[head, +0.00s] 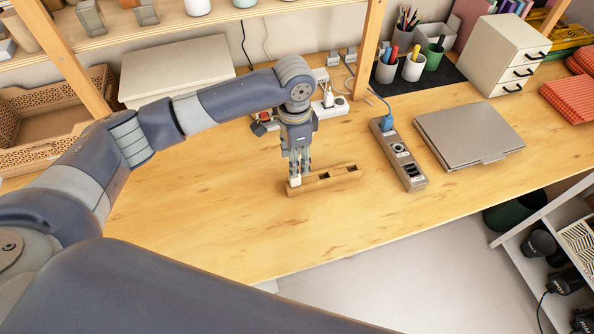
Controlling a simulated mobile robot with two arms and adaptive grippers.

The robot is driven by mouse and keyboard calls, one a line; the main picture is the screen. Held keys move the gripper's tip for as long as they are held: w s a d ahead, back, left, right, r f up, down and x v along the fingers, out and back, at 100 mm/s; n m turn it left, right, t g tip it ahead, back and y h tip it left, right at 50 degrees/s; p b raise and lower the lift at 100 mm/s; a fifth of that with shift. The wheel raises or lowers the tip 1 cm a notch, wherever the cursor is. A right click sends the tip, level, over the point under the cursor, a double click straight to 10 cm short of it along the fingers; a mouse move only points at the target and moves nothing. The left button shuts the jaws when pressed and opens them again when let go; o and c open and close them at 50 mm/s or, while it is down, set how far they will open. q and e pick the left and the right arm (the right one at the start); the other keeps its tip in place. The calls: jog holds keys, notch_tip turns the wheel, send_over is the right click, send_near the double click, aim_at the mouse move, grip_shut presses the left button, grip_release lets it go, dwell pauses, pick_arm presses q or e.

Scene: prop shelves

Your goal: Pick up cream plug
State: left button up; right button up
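A small cream plug (295,181) shows at the left end of a wooden block with dark slots (345,172), which lies on the wooden table. My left gripper (299,173) points straight down over that end of the block. Its fingertips are right at the cream plug and partly hide it. The fingers look close together, but I cannot tell whether they grip the plug. I also cannot tell whether the plug sits in a slot or just above it. My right gripper is not in view.
A grey socket strip (411,176) with a blue plug (386,123) lies to the right, beside a closed laptop (469,135). A white power strip (332,107) with plugs stands behind my gripper. Pen cups (412,69) and a drawer unit (502,56) are farther back. The table front is clear.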

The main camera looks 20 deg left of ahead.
pick_arm(q)
jog(key=f, duration=0.2)
jog(key=shift+s+f, duration=0.25)
jog(key=shift+f, duration=0.05)
jog(key=f, duration=0.1)
jog(key=f+p, duration=0.1)
jog(key=f, duration=0.2)
jog(key=shift+w+f+p, duration=0.2)
jog(key=shift+w+p, duration=0.1)
jog(key=shift+p, duration=0.1)
jog(key=shift+a+f, duration=0.1)
jog(key=shift+f, duration=0.35)
grip_shut()
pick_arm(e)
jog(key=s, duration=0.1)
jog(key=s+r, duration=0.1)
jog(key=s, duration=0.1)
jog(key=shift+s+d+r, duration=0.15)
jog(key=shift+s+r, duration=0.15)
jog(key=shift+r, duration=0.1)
